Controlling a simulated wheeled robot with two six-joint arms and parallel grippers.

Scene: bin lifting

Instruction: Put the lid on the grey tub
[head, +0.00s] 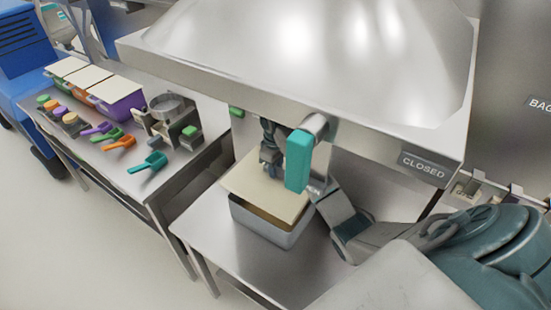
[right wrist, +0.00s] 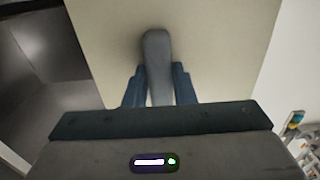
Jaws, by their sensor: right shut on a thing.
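The grey tub (head: 268,228) stands on the metal table under the large hopper. Its cream lid (head: 247,183) is over the tub's top, offset toward the back left, with a gap showing the inside along the front edge. I cannot tell whether the lid touches the rim. My right gripper (head: 269,165) is shut on the lid's grey handle, partly hidden behind the hopper's teal lever. In the right wrist view the handle (right wrist: 157,60) stands between the blue fingers, with the cream lid (right wrist: 220,45) beyond. My left gripper is not in view.
The hopper (head: 300,50) with its teal lever (head: 299,160) hangs close above the tub. A "CLOSED" sign (head: 424,165) is on its edge. On the left bench are lidded bins (head: 121,95), coloured scoops (head: 148,163) and a scale-like stand (head: 170,108). The table (head: 215,240) is clear left of the tub.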

